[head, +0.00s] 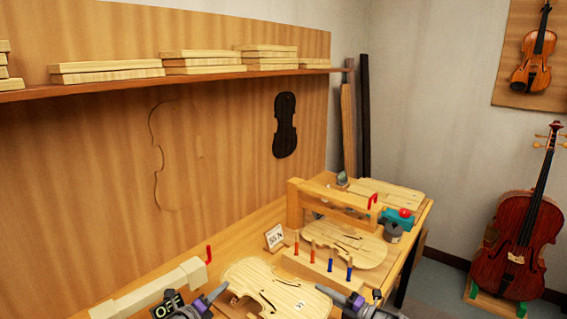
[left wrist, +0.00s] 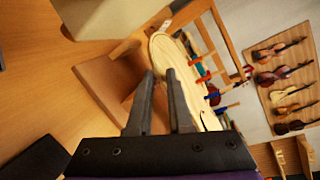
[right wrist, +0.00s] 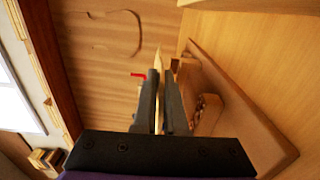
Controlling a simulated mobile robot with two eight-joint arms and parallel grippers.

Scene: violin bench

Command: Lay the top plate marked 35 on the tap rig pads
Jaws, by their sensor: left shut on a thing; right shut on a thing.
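A pale violin top plate (head: 262,283) with f-holes lies level between my two grippers at the bottom of the head view. A small mark shows on it, too small to read. My left gripper (head: 221,291) is shut on its left edge; the plate also shows beyond the fingers in the left wrist view (left wrist: 163,55). My right gripper (head: 328,292) is shut on its right edge, seen edge-on in the right wrist view (right wrist: 158,62). The rig pads cannot be made out.
A second plate (head: 345,246) lies further back, near a wooden frame (head: 335,205) with another red hook. A block with red and blue pegs (head: 318,270) stands between the plates. A small card (head: 274,237) stands behind. A shelf (head: 190,81) of wood blanks runs along the wall.

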